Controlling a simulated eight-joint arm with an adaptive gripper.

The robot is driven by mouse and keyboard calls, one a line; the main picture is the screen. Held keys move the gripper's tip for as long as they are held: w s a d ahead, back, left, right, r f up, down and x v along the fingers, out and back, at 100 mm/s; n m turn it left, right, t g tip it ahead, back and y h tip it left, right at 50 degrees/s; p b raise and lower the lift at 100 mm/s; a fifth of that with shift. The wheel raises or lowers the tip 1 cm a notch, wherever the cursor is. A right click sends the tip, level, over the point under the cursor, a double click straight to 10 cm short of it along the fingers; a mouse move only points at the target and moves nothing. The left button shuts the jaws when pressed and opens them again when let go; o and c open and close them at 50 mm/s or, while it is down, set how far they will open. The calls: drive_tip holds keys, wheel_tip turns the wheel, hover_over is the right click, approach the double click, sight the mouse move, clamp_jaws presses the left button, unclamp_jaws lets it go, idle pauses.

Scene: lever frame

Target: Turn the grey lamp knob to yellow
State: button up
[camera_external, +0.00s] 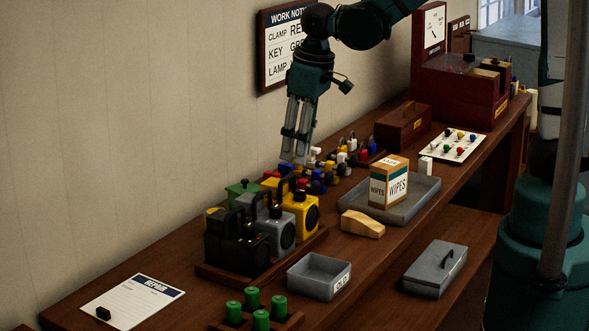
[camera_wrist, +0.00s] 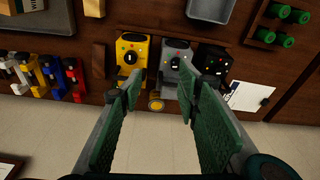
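The grey lamp (camera_external: 280,236) stands between a black lamp (camera_external: 236,240) and a yellow lamp (camera_external: 304,210) in a wooden tray. The grey lamp also shows in the wrist view (camera_wrist: 177,58), with small coloured marks and a dark knob on its top. The knob's setting is too small to tell. My gripper (camera_external: 294,158) points down above and behind the lamp row. In the wrist view my gripper (camera_wrist: 163,95) has its two green-padded fingers wide apart, with nothing between them. The fingers are apart from the grey lamp.
A grey bin (camera_external: 320,277) and green cylinders (camera_external: 252,301) stand in front of the lamps. A tray (camera_external: 412,203) with a wipes box (camera_external: 389,181) lies to the right. Coloured clamps (camera_wrist: 50,78) sit beside the yellow lamp. A notice (camera_external: 285,45) hangs on the wall.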

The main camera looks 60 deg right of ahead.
drive_tip(key=s+d+r+t+b, duration=0.2)
drive_tip(key=s+d+b, duration=0.1)
drive_tip(key=s+d, duration=0.2)
drive_tip(key=s+d+r+m+t+b, duration=0.1)
drive_tip(key=s+d, duration=0.4)
drive_tip(key=s, duration=0.5)
drive_tip(key=shift+s+d+r+t+b, duration=0.15)
drive_tip(key=shift+d+r+t+b, duration=0.2)
drive_tip(key=shift+t+b, duration=0.65)
idle(1.2)
drive_tip(key=shift+s+b, duration=0.2)
drive_tip(key=shift+b, duration=0.1)
idle(0.3)
drive_tip(key=shift+s+d+f+m, duration=0.1)
drive_tip(key=shift+s+d+m, duration=0.1)
drive_tip(key=shift+s, duration=0.25)
drive_tip(key=shift+s+d+f+m, duration=0.1)
drive_tip(key=shift+s+d, duration=0.1)
drive_tip(key=shift+s, duration=0.2)
drive_tip(key=shift+b, duration=0.35)
